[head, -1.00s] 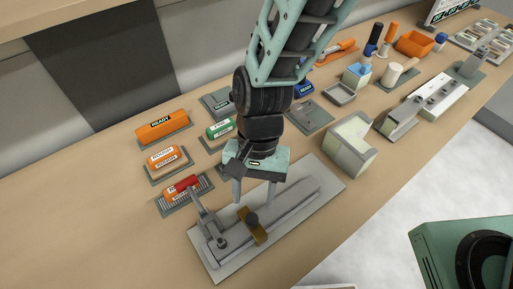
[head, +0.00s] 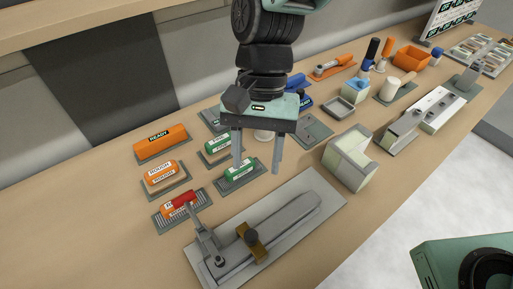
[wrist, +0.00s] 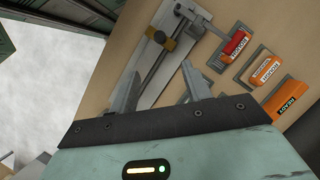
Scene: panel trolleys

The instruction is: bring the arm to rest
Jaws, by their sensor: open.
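My gripper (head: 257,160) is open and empty, with its two fingers pointing down. In the head view it hangs above the bench, behind the long grey clamp fixture and over the area of the green-labelled blocks. The wrist view also shows my gripper (wrist: 155,95) with its fingers spread and nothing between them. The clamp fixture (head: 290,217) lies on a pale plate, with a red-handled lever (head: 184,199) at its left end and a brass-coloured block (head: 251,241) on it. The fixture (wrist: 165,60) also shows beyond the fingers in the wrist view.
Orange blocks (head: 161,142) sit on grey pads at the left, and green blocks (head: 240,169) stand near my fingers. A pale angled block (head: 349,158) stands right of the gripper. An orange bin (head: 411,57) is farther back. The bench's front left is clear.

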